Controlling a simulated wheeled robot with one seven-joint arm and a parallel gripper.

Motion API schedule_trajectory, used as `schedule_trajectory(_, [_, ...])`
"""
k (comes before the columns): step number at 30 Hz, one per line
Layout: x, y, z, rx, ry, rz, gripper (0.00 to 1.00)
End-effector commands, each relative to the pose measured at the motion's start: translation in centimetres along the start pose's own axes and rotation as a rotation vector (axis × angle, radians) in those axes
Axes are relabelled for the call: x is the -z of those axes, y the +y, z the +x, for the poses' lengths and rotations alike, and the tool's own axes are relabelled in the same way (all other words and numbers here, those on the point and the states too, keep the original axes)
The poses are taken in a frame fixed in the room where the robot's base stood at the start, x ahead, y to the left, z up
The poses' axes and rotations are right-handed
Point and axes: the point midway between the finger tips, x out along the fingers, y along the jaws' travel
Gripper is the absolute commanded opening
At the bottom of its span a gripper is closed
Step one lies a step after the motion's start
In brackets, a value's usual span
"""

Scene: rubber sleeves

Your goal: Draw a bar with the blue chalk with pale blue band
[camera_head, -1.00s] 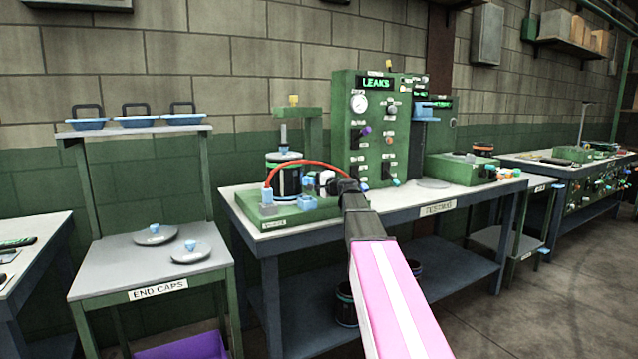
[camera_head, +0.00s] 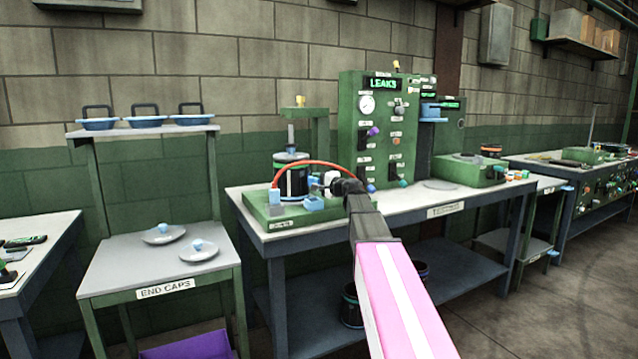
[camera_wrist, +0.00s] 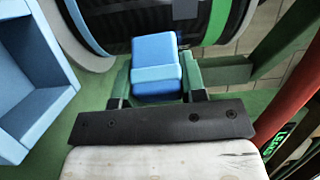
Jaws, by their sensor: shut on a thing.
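The blue chalk with its pale blue band (camera_wrist: 155,72) sits between the two green fingers of my gripper (camera_wrist: 156,84) in the wrist view. The fingers are shut on its sides. Just beyond the chalk is a black rubber sleeve (camera_wrist: 120,24) with blue and green stripes; I cannot tell whether they touch. In the head view the sleeve (camera_head: 292,183) stands upright on the green test stand. My gripper (camera_head: 336,186) is just right of it, small, and the chalk is not clear there.
A blue open holder (camera_wrist: 30,85) is left of the chalk in the wrist view. A red hose (camera_head: 315,163) arches over the stand toward my gripper. The green LEAKS panel (camera_head: 380,130) stands behind. An end-caps table (camera_head: 120,265) is at left.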

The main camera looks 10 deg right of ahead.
Motion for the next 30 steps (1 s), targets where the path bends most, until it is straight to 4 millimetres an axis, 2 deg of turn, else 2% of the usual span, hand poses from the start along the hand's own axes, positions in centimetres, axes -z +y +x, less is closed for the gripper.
schedule_trajectory(30, [-0.7,0.0,1.6,0.000,0.000,0.000,0.19])
